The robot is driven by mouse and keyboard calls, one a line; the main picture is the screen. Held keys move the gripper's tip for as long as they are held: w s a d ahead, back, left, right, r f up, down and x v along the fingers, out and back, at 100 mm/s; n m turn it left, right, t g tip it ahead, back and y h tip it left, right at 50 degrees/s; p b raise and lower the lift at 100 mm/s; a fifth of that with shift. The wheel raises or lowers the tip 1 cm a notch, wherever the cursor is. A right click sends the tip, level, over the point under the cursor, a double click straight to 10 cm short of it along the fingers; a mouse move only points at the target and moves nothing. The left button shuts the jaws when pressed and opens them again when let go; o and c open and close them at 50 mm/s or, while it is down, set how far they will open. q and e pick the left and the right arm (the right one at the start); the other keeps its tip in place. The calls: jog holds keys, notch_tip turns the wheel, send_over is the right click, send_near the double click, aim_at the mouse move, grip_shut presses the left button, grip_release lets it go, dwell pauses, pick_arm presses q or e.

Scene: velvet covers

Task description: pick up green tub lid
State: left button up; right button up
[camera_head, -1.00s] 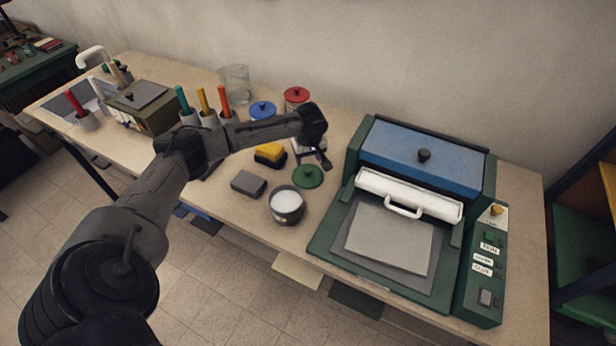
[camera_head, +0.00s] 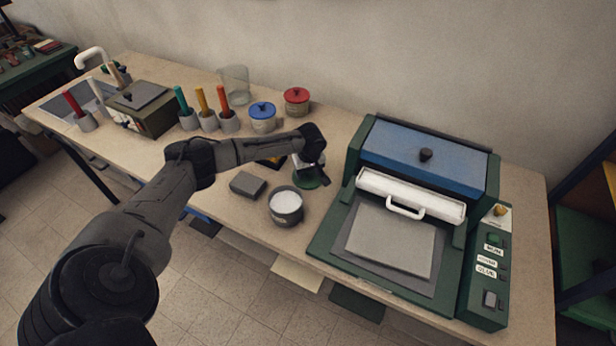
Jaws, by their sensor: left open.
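The green tub lid (camera_head: 304,183) is a round green disc lying on the bench, just behind the open tub of white stuff (camera_head: 286,201). My left gripper (camera_head: 311,177) is over the lid, pointing down, and hides part of it, including its middle. The gripper is open. I cannot tell whether its fingers touch the lid. My right gripper is not in view.
The green press (camera_head: 325,236) with a blue top stands close to the right of the lid. A grey block (camera_head: 248,184) lies to the left. Tubs with blue (camera_head: 262,110) and red (camera_head: 297,94) lids stand behind.

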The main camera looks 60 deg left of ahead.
pick_arm(q)
jog(key=shift+c, duration=0.5)
jog(key=c, duration=0.9)
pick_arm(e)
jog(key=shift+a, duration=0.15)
pick_arm(q)
jog(key=shift+r, duration=0.15)
